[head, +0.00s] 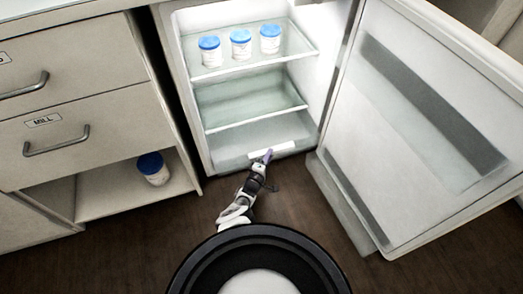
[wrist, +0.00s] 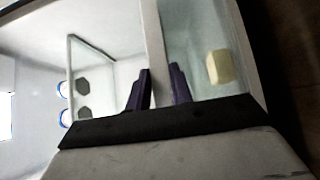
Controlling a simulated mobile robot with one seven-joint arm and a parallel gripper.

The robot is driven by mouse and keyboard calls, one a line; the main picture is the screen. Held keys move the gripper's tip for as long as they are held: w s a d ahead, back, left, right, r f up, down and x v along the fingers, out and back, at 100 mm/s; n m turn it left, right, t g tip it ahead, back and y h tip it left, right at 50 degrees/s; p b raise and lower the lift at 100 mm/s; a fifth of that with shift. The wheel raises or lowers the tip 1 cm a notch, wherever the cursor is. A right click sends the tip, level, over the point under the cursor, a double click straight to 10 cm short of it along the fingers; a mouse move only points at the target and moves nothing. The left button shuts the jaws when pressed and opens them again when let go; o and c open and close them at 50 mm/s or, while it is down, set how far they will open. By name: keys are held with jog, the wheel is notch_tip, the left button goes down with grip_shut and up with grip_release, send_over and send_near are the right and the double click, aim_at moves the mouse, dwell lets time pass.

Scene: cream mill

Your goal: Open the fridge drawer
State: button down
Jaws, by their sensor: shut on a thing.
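The fridge drawer (head: 233,163) is the pale translucent bin at the bottom of the open fridge, with a white handle strip (head: 285,148) along its front. My gripper (head: 265,156) is at this strip, reaching in from the front. In the wrist view, the two dark fingers of my gripper (wrist: 160,88) stand on either side of the white strip (wrist: 153,40) and are shut on it. A pale yellow block (wrist: 219,67) shows at the drawer in the wrist view. How far the drawer is out cannot be told.
The fridge door (head: 415,130) stands wide open at right. Three blue-lidded jars (head: 241,48) stand on the upper glass shelf (head: 270,64). A cabinet with drawers (head: 75,115) is at left, with another blue-lidded jar (head: 153,169) in its open niche. Bare floor (head: 120,250) lies in front.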

jog(key=shift+s+d+f, duration=0.2)
jog(key=shift+s+d, duration=0.1)
jog(key=shift+s, duration=0.45)
jog(key=c, duration=1.3)
grip_release()
jog(key=shift+w, duration=0.1)
